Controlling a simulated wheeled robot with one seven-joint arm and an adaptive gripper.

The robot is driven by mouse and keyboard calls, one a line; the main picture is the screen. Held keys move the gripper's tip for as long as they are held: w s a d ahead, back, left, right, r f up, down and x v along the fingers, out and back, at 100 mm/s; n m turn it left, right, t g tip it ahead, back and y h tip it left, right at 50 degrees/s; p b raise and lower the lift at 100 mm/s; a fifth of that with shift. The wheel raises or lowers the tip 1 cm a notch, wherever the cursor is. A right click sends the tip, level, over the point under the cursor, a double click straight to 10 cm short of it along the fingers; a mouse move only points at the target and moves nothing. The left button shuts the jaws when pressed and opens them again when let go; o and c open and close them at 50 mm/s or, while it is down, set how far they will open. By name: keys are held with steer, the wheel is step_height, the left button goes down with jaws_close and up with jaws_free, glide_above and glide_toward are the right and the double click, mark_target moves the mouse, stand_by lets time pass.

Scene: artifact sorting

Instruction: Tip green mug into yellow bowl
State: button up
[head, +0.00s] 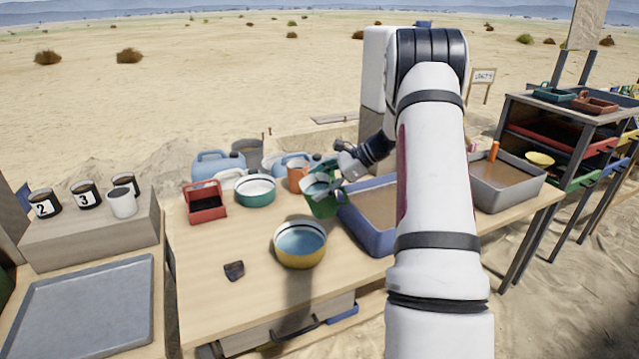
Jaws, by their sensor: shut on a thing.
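The green mug (322,205) is in the head view, just behind and to the right of the yellow bowl. My gripper (333,172) is shut on the mug near its upper right side. The mug looks slightly tilted, and its contents cannot be made out. I cannot tell whether its base touches the table. The yellow bowl (299,258) stands upright on the table, yellow outside with a blue inside. Its opening faces up and is not covered by the mug.
A blue tray (368,232) of brown material stands right of the mug, partly hidden by my arm. A teal bowl (255,191), a red box (205,203) and blue jugs (218,166) stand behind. A dark shard (234,270) lies front left. The table's front left is mostly clear.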

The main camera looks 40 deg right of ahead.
mark_target(313, 209)
steer(key=shift+a+f+n+h+b, duration=0.15)
steer(key=shift+f+n+h+b, duration=0.25)
steer(key=shift+f+h+b, duration=0.45)
steer(key=shift+a+f+n+h+b, duration=0.2)
steer(key=shift+f+n+h+b, duration=0.05)
steer(key=shift+f+h+b, duration=0.6)
steer(key=shift+a+f+n+h+b, duration=0.15)
steer(key=shift+f+n+h+b, duration=0.1)
steer(key=shift+f+h+b, duration=0.55)
stand_by(1.1)
steer(key=shift+a+f+n+g+h+b, duration=0.2)
steer(key=shift+f+h+b, duration=0.45)
steer(key=shift+b, duration=0.6)
steer(key=shift+a+f+n+g+h+b, duration=0.1)
steer(key=shift+a+f+n+h+b, duration=0.35)
steer(key=shift+b, duration=0.75)
steer(key=shift+d, duration=0.2)
